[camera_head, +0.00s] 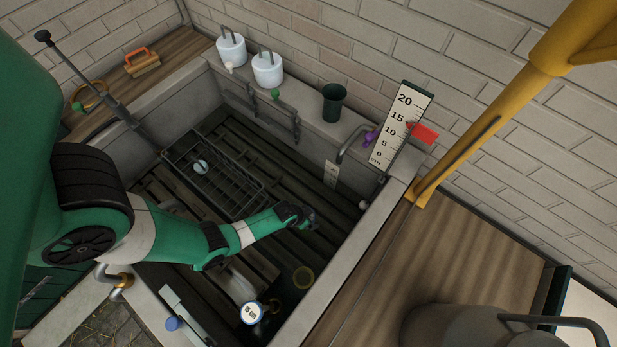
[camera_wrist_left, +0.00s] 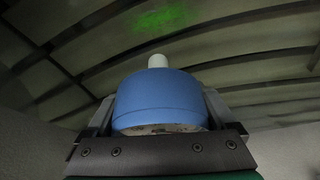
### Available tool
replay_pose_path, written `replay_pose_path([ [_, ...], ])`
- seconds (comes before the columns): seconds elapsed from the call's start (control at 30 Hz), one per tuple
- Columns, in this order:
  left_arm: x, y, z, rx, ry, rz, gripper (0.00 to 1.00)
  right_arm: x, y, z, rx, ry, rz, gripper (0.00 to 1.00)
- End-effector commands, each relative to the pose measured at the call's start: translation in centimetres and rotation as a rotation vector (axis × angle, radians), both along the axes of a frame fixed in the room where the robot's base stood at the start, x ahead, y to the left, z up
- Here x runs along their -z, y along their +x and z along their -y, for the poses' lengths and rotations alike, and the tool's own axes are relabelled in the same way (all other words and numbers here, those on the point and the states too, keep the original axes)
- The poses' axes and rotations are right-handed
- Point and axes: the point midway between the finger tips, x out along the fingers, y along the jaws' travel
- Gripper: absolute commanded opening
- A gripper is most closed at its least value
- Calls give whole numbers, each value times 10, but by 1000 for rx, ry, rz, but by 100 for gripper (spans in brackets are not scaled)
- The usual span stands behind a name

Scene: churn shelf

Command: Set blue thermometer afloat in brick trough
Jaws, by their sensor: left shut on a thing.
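My left gripper (camera_head: 307,220) is over the inside of the trough, right of the wire basket. In the left wrist view it is shut on the blue thermometer (camera_wrist_left: 158,100), a round blue body with a short white stub on top, held between the two fingers. The arm hides the thermometer in the head view. The grey-walled trough (camera_head: 335,262) fills the middle of the head view, with dark slats across its bottom. I cannot tell the water level or whether the thermometer touches it. My right gripper is not in view.
A wire basket (camera_head: 235,200) sits in the trough's left part. A round white dial (camera_head: 251,313) and a yellow ring (camera_head: 303,277) are near its front. A tap (camera_head: 352,141) and a numbered scale board (camera_head: 402,125) stand at the back wall. White canisters (camera_head: 267,69) line the ledge.

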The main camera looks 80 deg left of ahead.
Motion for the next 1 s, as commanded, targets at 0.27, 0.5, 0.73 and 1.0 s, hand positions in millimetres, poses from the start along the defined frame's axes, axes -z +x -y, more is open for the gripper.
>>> replay_pose_path([
  [0.27, 0, 0, 0, 0, 0, 0, 91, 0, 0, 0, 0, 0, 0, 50],
  [0.5, 0, 0, 0, 0, 0, -1, 100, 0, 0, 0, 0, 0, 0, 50],
  [0.73, -23, -7, 3, 0, 0, 0, 100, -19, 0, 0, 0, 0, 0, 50],
  [1.0, -83, -30, 12, 0, 0, 1, 100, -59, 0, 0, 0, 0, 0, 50],
])
